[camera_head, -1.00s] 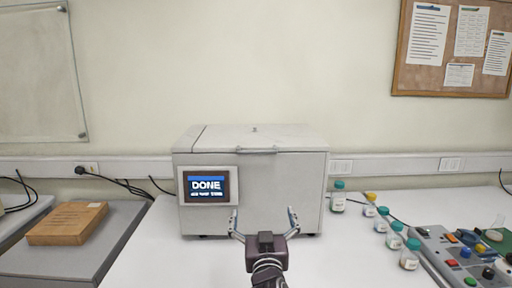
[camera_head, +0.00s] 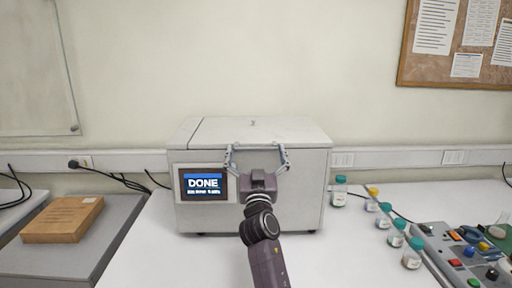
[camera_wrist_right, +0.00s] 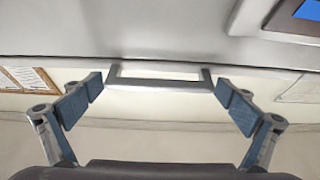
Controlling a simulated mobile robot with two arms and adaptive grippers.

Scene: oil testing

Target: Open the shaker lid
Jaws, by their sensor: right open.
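The shaker (camera_head: 300,195) is a white box on the white table, its lid (camera_head: 270,130) shut flat on top. Its screen (camera_head: 203,184) reads DONE. A grey bar handle runs along the front edge of the lid; in the right wrist view the handle (camera_wrist_right: 160,84) lies between the finger pads. My right gripper (camera_head: 257,154) is up at the lid's front edge with its fingers wide open, one on each side of the handle. In the right wrist view the open gripper (camera_wrist_right: 158,100) shows both blue pads apart from the handle. My left gripper is not in view.
Several small bottles with teal or yellow caps (camera_head: 339,192) stand right of the shaker. A grey control panel (camera_head: 450,250) with coloured buttons is at the far right. A brown box (camera_head: 62,220) lies on a grey surface at the left.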

